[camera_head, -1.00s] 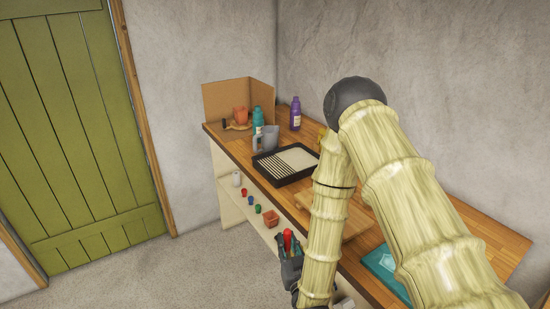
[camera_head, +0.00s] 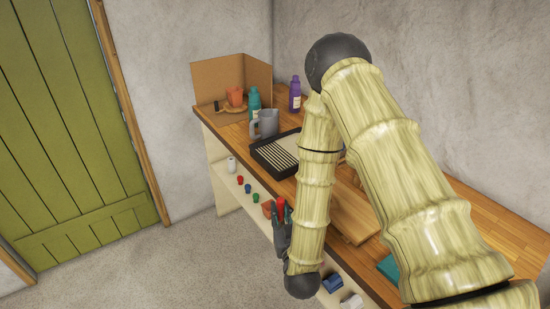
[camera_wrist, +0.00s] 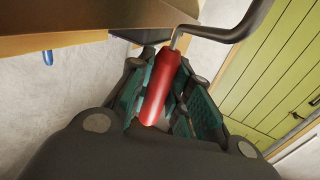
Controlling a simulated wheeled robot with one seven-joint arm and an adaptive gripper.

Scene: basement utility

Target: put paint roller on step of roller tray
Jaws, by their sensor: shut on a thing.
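The paint roller's red part (camera_wrist: 160,88) is between the teal finger pads of my gripper (camera_wrist: 165,95) in the wrist view, with a bent dark rod running up and to the right. In the head view the red part (camera_head: 281,204) shows at the tip of my gripper (camera_head: 282,218), in front of the workbench's front edge. My gripper is shut on it. The black roller tray (camera_head: 268,157) with its ribbed pale surface lies on the workbench, beyond my gripper. My arm hides the tray's right part.
A grey jug (camera_head: 265,124), a teal bottle (camera_head: 254,101), a purple bottle (camera_head: 295,94) and an orange pot (camera_head: 235,96) stand behind the tray. A wooden board (camera_head: 350,212) lies right of it. Small items sit on the shelf (camera_head: 228,184) below.

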